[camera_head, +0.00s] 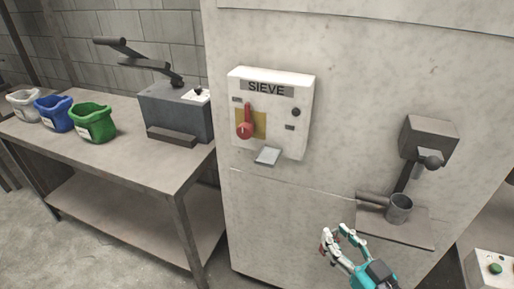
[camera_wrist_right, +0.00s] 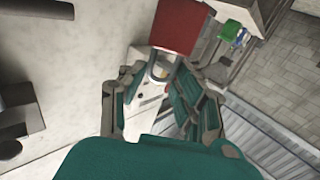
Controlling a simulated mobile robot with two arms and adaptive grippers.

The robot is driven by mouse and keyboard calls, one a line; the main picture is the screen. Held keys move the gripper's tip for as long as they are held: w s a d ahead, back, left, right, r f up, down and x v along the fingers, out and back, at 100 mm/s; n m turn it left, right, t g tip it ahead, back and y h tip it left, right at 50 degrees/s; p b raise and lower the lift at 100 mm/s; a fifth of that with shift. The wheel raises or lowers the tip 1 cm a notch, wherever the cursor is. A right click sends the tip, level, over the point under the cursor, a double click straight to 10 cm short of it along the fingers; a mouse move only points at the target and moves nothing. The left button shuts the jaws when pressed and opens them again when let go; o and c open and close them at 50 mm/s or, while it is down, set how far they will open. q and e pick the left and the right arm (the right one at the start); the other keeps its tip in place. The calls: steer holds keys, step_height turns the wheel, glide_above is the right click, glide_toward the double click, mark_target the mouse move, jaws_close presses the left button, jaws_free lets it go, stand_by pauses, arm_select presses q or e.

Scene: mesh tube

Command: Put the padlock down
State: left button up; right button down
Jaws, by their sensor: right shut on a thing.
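My right gripper (camera_head: 336,236) is low in front of the grey sieve cabinet, left of the small shelf. It also shows in the wrist view (camera_wrist_right: 160,85), its fingers closed in around a padlock. The padlock has a red body (camera_wrist_right: 181,26) that sticks out past the fingertips, with a grey shackle between the fingers. My left gripper is not in view.
The white SIEVE box (camera_head: 272,113) with a red switch handle (camera_head: 246,123) is on the cabinet front. A shelf (camera_head: 410,232) with a metal cup (camera_head: 399,208) juts out at right. The workbench (camera_head: 120,150) at left bears bags and a lever machine (camera_head: 178,108); its front part is bare.

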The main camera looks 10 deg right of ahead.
steer(key=w+d+r+n+g+y+p, duration=0.1)
steer(key=w+r+n+y+p, duration=0.2)
steer(key=r, duration=0.7)
steer(key=w+r+n+g+y+p, duration=0.1)
steer(key=w+r+g+y+p, duration=0.15)
steer(key=w+r, duration=0.55)
steer(key=p, duration=0.3)
glide_above(274, 159)
step_height(274, 159, down, 3)
steer(key=shift+r+t+y, duration=0.15)
steer(key=shift+t+y, duration=0.2)
steer(key=shift+t, duration=0.1)
steer(key=shift+f, duration=0.2)
